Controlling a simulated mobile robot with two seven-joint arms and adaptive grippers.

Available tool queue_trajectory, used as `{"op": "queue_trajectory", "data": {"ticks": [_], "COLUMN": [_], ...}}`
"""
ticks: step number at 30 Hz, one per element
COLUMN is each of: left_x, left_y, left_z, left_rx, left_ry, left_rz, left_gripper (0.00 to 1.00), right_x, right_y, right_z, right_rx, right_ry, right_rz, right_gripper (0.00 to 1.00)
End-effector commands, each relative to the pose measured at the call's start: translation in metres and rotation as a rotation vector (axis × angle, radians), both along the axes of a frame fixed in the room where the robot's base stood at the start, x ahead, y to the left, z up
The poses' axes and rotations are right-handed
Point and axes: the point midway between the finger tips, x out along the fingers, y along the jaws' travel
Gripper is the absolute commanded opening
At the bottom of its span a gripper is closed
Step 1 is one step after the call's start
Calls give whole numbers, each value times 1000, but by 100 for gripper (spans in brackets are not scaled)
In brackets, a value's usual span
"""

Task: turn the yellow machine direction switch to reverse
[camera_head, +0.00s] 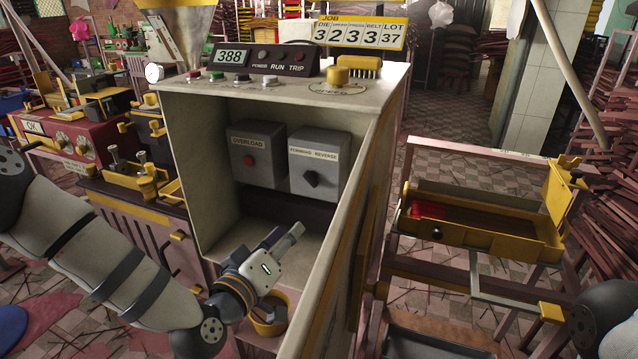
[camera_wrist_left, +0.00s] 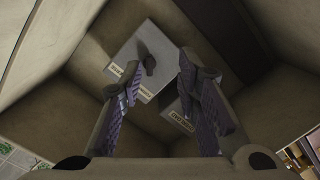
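The direction switch is a black knob (camera_head: 311,178) on a grey box (camera_head: 330,185) labelled FORWARD REVERSE, inside the open cream cabinet (camera_head: 185,175) with yellow trim. I cannot tell which setting the knob is at. The knob also shows in the left wrist view (camera_wrist_left: 150,64), ahead of the fingers and apart from them. My left gripper (camera_head: 285,236) is at the cabinet's mouth, below and in front of the box. Its fingers (camera_wrist_left: 160,90) are spread with nothing between them. My right gripper is out of view; only part of my right arm shows at the lower right edge.
An OVERLOAD box (camera_head: 250,155) with a red button sits left of the switch box. The cabinet's right wall (camera_head: 352,215) rises close beside my left gripper. Buttons, a display (camera_head: 233,57) and a yellow knob (camera_head: 337,76) are on top. A yellow tray (camera_head: 480,238) stands right.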

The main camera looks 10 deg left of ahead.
Motion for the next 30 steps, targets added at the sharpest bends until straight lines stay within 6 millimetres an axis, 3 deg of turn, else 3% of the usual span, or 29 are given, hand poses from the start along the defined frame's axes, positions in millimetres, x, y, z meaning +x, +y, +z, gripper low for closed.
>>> {"op": "queue_trajectory", "data": {"ticks": [2, 4, 8, 18, 23, 30], "left_x": [15, 22, 43, 121, 136, 137], "left_y": [11, 14, 10, -6, -9, -10], "left_z": [23, 33, 35, 32, 33, 34], "left_rx": [-28, -37, -38, -36, -36, -36], "left_ry": [-77, -109, -115, -108, -108, -107], "left_rz": [38, 50, 51, 50, 48, 47], "left_gripper": [30, 30, 30, 30, 30, 30], "right_x": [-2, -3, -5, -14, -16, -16], "right_y": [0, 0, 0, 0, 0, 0], "right_z": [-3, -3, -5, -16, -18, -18], "right_rx": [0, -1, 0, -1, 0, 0], "right_ry": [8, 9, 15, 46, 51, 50], "right_rz": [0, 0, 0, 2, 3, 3], "right_gripper": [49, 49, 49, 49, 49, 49]}}
